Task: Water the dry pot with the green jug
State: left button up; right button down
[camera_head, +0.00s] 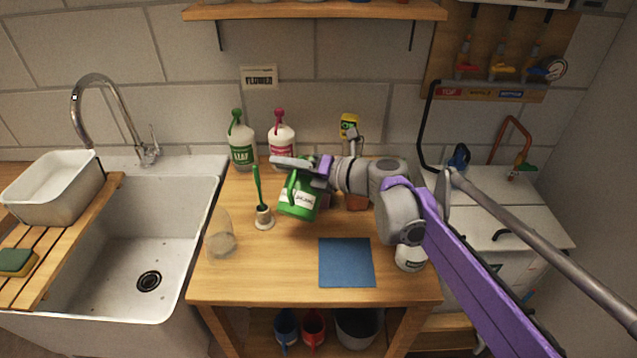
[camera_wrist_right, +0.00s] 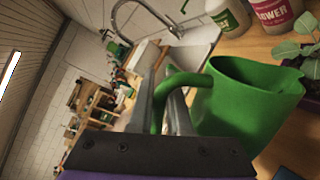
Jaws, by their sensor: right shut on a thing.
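The green jug (camera_head: 297,203) with a white label is held above the wooden table. My right gripper (camera_head: 297,164) is shut on its handle, which shows between the fingers in the right wrist view. The jug (camera_wrist_right: 245,100) looks tilted there; its contents cannot be seen. In that view a leafy plant in a dark purple pot (camera_wrist_right: 287,101) stands right beside the jug. In the head view a terracotta-coloured pot (camera_head: 357,203) is mostly hidden behind my right arm. I cannot tell which pot is dry. My left gripper is not in view.
A white leaf bottle (camera_head: 241,146) and flower bottle (camera_head: 281,138) stand at the back. A green brush in a white holder (camera_head: 264,217) and a clear vessel (camera_head: 220,243) stand left. A blue mat (camera_head: 346,262) lies in front. The sink (camera_head: 185,242) is left of the table.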

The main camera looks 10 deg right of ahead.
jog(key=shift+w+r, duration=0.2)
jog(key=shift+r, duration=0.1)
dwell(0.8)
jog(key=shift+s+a+r+m+p, duration=0.1)
jog(key=shift+s+m+p, duration=0.1)
jog(key=shift+m+p, duration=0.1)
dwell(0.6)
jog(key=shift+w+r, duration=0.1)
jog(key=shift+r, duration=0.05)
dwell(1.0)
